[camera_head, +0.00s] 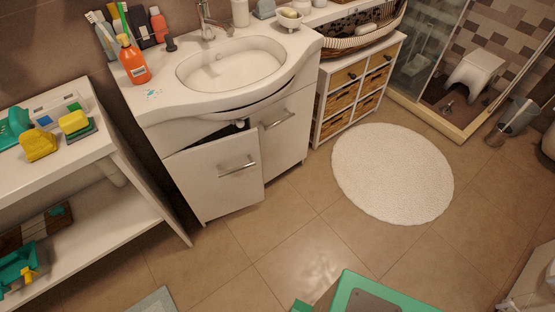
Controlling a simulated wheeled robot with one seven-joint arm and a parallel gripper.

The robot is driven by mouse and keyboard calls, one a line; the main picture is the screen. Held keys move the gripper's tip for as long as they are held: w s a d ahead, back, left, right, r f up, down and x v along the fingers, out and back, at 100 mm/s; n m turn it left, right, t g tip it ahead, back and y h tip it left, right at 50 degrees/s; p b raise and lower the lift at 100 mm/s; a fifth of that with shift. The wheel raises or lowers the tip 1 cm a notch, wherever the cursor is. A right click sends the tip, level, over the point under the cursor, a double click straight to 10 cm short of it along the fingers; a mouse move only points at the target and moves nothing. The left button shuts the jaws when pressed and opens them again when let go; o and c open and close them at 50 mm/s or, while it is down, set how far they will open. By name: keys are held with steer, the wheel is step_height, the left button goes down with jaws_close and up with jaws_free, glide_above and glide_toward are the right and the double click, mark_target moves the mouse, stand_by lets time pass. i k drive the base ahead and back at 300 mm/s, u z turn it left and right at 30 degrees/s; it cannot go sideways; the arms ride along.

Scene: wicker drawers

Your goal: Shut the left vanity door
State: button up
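The left vanity door (200,182) is a white panel under the sink, at the left of the vanity cabinet (150,138). It stands partly open, with a dark gap (212,137) between its top edge and the cabinet front. Its metal bar handle (237,168) faces outward and is uncovered. The right vanity door (291,138) looks shut and has a similar handle (279,120). The left door's free edge overlaps part of the right door in the picture. My gripper is not in view, and nothing visible touches the left door.
A white shelf (140,205) with cleaning items stands close to the left of the vanity. A wicker drawer unit (317,128) stands to its right. A round white rug (392,172) lies on the tiles. The floor (290,225) before the door is clear.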

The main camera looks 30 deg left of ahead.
mark_target(226, 188)
steer(key=z, duration=0.4)
steer(key=k, duration=0.15)
steer(key=u, duration=1.35)
